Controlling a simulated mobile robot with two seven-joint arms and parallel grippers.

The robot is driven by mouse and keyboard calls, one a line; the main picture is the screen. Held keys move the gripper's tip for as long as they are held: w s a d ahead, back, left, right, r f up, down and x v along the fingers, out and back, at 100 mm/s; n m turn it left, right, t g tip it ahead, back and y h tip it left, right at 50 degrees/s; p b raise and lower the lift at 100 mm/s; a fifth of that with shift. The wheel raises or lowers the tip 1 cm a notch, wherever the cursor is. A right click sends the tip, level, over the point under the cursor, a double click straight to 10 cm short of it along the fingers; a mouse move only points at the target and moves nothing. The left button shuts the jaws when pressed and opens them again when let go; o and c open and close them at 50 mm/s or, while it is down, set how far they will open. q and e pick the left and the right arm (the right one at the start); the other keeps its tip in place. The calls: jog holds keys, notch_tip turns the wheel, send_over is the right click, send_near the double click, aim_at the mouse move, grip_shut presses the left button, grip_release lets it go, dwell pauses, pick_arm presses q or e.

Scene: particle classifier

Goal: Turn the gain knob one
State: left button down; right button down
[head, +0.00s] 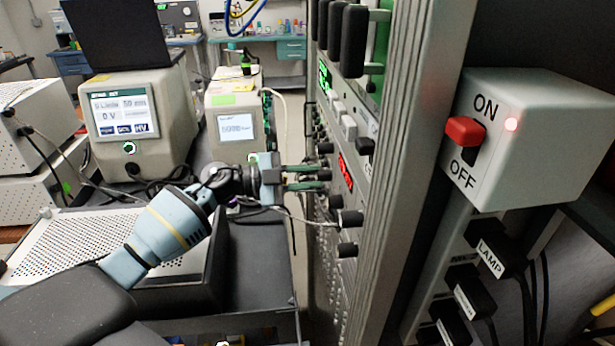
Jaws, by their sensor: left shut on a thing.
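My left gripper (322,178) reaches from the left to the front of the instrument rack. Its two greenish fingers are shut on a small dark knob on the rack panel, mostly hidden between the fingertips. I cannot read a label that marks it as the gain knob, nor see how far it is turned. Other black knobs, such as a lower knob (350,219), stick out just below and to the right of the fingers. My right gripper is not in view.
A red digit display (345,172) glows beside the fingers. A thin cable runs below the gripper to the panel. A white ON/OFF switch box (545,150) with a red switch is at the right. A perforated grey case (85,245) lies under my left arm.

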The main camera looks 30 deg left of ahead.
pick_arm(q)
jog(key=shift+m, duration=0.3)
jog(key=m+b, duration=0.3)
jog(key=m, duration=0.9)
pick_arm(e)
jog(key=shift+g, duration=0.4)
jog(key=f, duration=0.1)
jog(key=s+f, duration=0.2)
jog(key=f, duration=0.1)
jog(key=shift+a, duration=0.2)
pick_arm(q)
jog(key=shift+m, duration=0.4)
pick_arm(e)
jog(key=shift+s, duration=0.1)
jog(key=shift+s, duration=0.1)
pick_arm(q)
jog(key=c, duration=1.2)
grip_release()
jog(key=shift+c, duration=0.2)
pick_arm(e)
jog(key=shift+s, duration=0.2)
